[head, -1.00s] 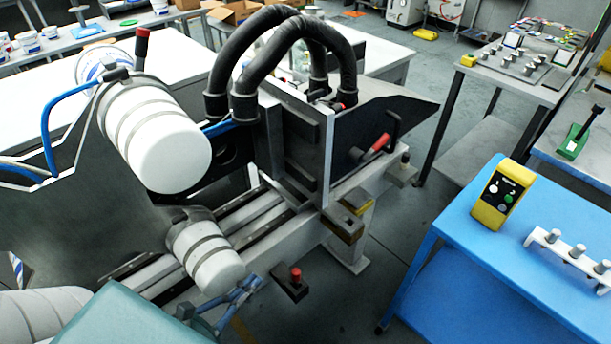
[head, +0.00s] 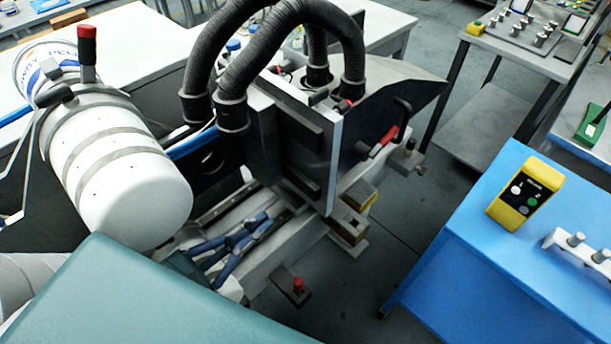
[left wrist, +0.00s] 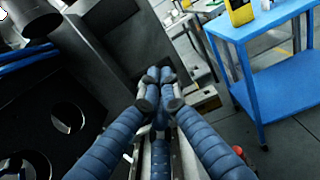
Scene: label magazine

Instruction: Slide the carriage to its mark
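The carriage (head: 303,160) is a dark block with a pale upright plate, seated on a rail (head: 225,212). Two thick black hoses arch over it. A red-gripped handle (head: 384,141) is on its right side. My left gripper (head: 262,222) has blue segmented fingers and is low at the carriage's near-left side, above the rail. In the left wrist view, the fingertips (left wrist: 160,76) are together in front of the dark carriage face (left wrist: 122,38), with nothing visible between them. I cannot tell if they touch it. The mark is not clearly visible. My right gripper is out of view.
A red-knobbed piece (head: 297,285) sticks out beside the rail. Yellow-edged blocks (head: 350,215) sit near the rail's end. A blue cart (head: 470,255) with a yellow control box (head: 525,193) stands at the right. Open floor lies between cart and rail.

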